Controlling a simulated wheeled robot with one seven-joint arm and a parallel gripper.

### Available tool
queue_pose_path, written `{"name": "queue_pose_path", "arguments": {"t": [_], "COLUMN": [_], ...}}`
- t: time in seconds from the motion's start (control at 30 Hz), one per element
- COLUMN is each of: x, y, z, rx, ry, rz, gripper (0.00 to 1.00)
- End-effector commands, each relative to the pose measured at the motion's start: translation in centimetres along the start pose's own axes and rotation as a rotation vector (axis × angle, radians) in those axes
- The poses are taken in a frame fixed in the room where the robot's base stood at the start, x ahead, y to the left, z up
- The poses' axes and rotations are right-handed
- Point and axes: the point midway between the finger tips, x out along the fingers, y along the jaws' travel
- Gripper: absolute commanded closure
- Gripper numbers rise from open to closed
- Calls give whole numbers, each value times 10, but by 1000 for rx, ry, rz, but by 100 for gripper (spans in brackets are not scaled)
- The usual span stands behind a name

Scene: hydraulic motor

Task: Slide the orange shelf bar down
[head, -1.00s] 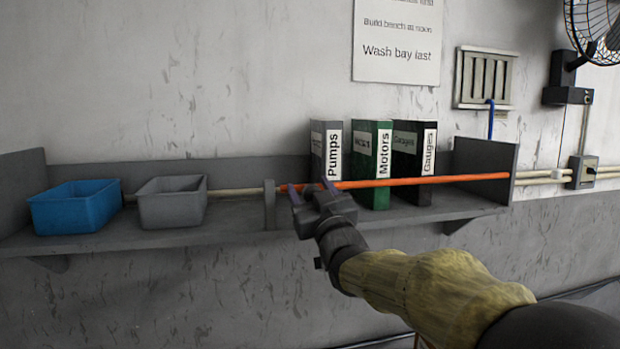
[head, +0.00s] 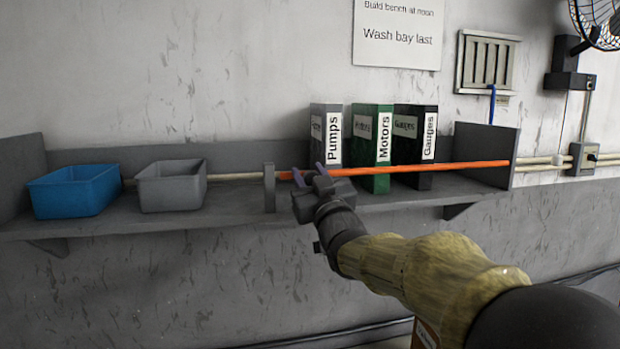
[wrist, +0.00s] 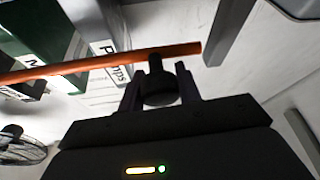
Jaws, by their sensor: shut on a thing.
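The orange shelf bar (head: 460,167) runs across the front of the binders, from the small grey divider (head: 269,188) to the shelf's right end wall (head: 500,150). It also crosses the wrist view (wrist: 90,63). My gripper (head: 309,174) is at the bar's left end, just right of the divider. In the wrist view my gripper (wrist: 160,85) has its fingers on either side of a dark knob (wrist: 160,88) beside the bar and is shut on it. The knob is hidden behind the gripper in the head view.
Binders marked Pumps (head: 326,135), Motors (head: 371,145) and Gauges (head: 414,140) stand upright behind the bar. A blue bin (head: 75,192) and a grey bin (head: 170,188) sit on the shelf's left part. A wall fan (head: 600,20) hangs at upper right.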

Motion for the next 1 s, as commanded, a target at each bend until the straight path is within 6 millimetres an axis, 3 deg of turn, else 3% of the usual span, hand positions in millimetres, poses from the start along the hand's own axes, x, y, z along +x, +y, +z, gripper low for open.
{"name": "queue_pose_path", "arguments": {"t": [0.03,0.6,1.0], "x": [-4,-21,-22], "y": [-2,-10,-10], "z": [10,51,55], "rx": [1,1,1], "ry": [-1,-1,-1], "rz": [-1,-1,-2], "gripper": [100,100,100]}}
